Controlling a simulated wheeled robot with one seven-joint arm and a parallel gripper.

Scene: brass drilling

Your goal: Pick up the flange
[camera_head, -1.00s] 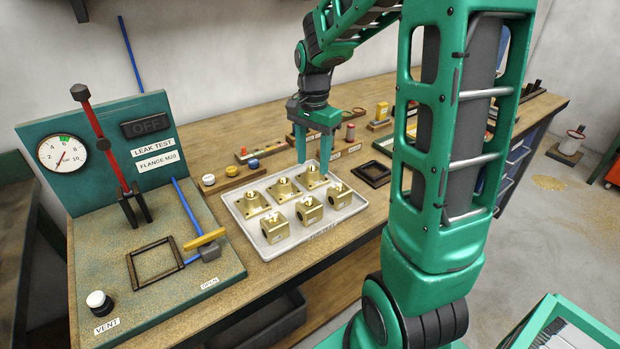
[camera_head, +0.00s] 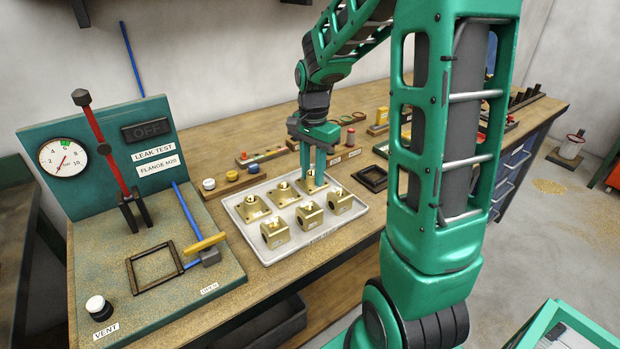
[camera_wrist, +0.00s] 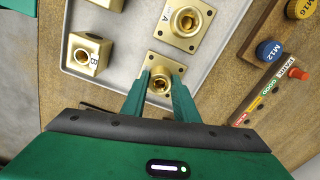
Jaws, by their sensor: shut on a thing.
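Brass flanges with square bases and round bosses stand in the back row of a light grey tray (camera_head: 332,232). My gripper (camera_head: 312,176) points straight down at the back right flange (camera_head: 311,186). In the wrist view, the green fingers (camera_wrist: 160,88) are shut on the boss of this flange (camera_wrist: 157,66), one on each side. It sits in the tray; I cannot tell any gap beneath it. A second flange (camera_head: 284,194), marked A in the wrist view (camera_wrist: 185,24), is beside it. A third flange (camera_head: 253,207) is at the back left.
Brass blocks (camera_head: 309,214) stand in the tray's front row, close to the flanges. Behind the tray are a rack with coloured knobs (camera_head: 231,175) and labelled plugs. The leak test stand (camera_head: 160,270) with its red lever is on the left. A dark square frame (camera_head: 371,178) lies right of the tray.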

